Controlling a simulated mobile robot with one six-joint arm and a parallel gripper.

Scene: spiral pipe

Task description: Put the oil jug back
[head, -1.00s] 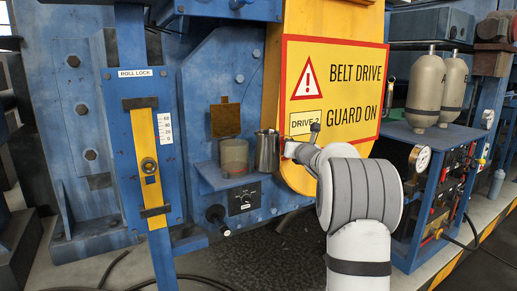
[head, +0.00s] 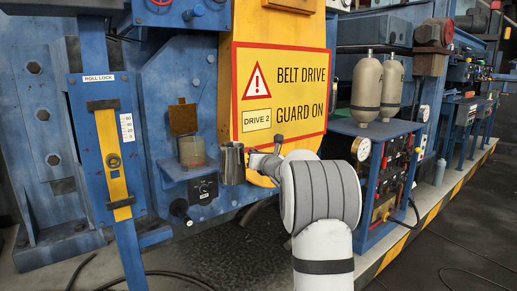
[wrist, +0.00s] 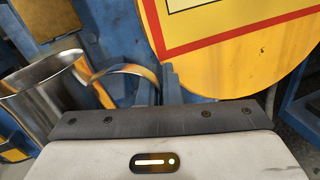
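The oil jug is a shiny metal jug (head: 232,163) with a looped handle. It hangs upright or nearly so, just right of the small blue shelf (head: 172,172). My gripper (head: 263,161) is on the jug's right side, shut on its handle. In the wrist view the jug (wrist: 42,108) is at left with its open mouth up. Its handle curves right to my gripper's fingers (wrist: 158,90). The inside of the jug is mostly hidden.
The yellow guard (head: 232,80) is behind my gripper. A blue cart (head: 370,190) with gauges and two grey bottles (head: 378,85) stands right. Dark floor at far right has cables.

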